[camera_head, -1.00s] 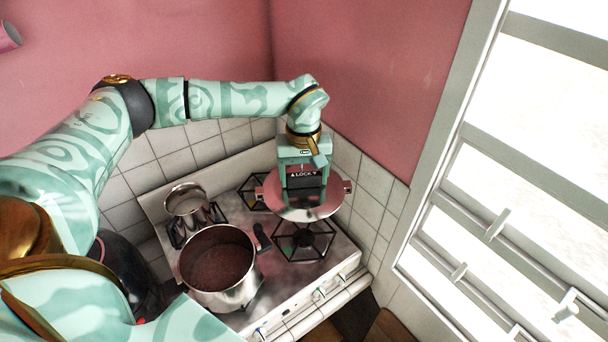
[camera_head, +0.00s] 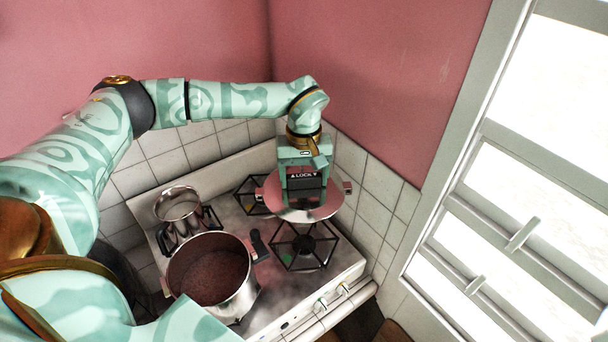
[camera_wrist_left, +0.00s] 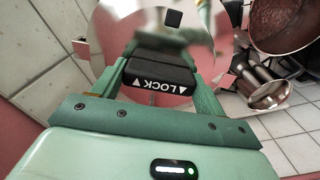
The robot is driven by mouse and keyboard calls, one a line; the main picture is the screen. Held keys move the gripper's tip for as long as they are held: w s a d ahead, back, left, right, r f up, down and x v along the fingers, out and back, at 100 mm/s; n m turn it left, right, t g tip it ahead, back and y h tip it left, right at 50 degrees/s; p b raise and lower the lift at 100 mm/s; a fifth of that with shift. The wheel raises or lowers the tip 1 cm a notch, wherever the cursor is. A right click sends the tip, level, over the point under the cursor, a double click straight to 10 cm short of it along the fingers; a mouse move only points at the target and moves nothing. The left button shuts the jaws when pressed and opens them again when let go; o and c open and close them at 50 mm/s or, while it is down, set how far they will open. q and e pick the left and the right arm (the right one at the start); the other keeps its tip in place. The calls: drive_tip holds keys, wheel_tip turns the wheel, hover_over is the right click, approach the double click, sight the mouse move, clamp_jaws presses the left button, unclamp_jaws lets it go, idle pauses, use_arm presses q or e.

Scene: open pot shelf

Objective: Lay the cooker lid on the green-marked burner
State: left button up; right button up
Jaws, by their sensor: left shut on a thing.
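The cooker lid (camera_head: 329,203) is a shiny round disc with reddish side handles. My left gripper (camera_head: 304,198) is shut on it from above, seemingly at its black LOCK-marked knob, and holds it roughly level. In the left wrist view the lid (camera_wrist_left: 112,38) lies beyond the black LOCK piece (camera_wrist_left: 160,75) between the fingers. A green mark (camera_head: 287,259) shows beside the front right burner (camera_head: 304,247). The lid appears above the stove, behind and partly over this burner in the picture; its height is hard to judge. My right gripper is not in view.
A large open pot (camera_head: 212,275) stands at the front left of the stove (camera_head: 283,296), its dark handle close to the marked burner. Another burner (camera_head: 250,196) is at the back. Tiled walls (camera_head: 371,209) close in behind and right.

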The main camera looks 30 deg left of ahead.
sight(304, 187)
use_arm(q)
drive_tip(key=shift+f+b, duration=7.3)
drive_tip(key=shift+f, duration=2.15)
drive_tip(key=shift+p, duration=0.65)
drive_tip(key=shift+f, duration=0.45)
drive_tip(key=o, duration=1.4)
drive_tip(key=shift+c, duration=0.2)
wheel_tip(304, 187, up, 16)
drive_tip(key=shift+r, duration=0.2)
